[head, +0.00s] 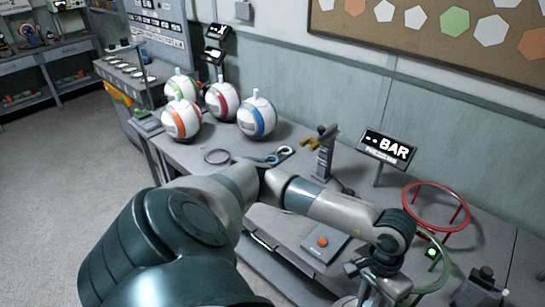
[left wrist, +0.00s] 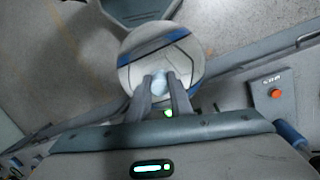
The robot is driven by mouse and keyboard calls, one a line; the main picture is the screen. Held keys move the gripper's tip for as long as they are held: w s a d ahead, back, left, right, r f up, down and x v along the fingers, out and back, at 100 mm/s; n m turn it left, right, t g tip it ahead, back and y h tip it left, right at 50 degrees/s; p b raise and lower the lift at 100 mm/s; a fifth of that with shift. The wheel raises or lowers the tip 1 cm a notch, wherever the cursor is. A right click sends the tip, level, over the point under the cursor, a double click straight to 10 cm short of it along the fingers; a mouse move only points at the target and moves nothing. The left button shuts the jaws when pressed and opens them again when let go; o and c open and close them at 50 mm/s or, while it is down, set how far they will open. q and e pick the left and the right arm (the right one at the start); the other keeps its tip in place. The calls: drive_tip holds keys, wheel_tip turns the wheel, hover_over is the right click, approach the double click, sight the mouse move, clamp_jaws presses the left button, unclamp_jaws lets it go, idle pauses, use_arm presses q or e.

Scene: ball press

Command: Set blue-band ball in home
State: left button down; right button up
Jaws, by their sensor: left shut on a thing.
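A white ball with blue bands (left wrist: 185,55) fills the middle of the left wrist view. My left gripper (left wrist: 160,84) is shut on the pale knob on top of it. In the head view my left gripper (head: 378,288) is at the bottom edge, right of centre, and the ball under it cannot be made out clearly. Another white ball with a blue band (head: 257,118) stands on the bench with a red-band ball (head: 222,101), an orange-band ball (head: 181,119) and a green-band ball (head: 178,86). My right gripper is not in view.
A red ring stand (head: 436,206) and a green ring (head: 437,278) are at the right. A "BAR" sign (head: 387,148) stands behind. A box with an orange button (head: 323,241) also shows in the wrist view (left wrist: 276,93). A grey post (head: 325,155) stands mid-bench.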

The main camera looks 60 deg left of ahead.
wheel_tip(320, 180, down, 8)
drive_tip(key=b, duration=0.6)
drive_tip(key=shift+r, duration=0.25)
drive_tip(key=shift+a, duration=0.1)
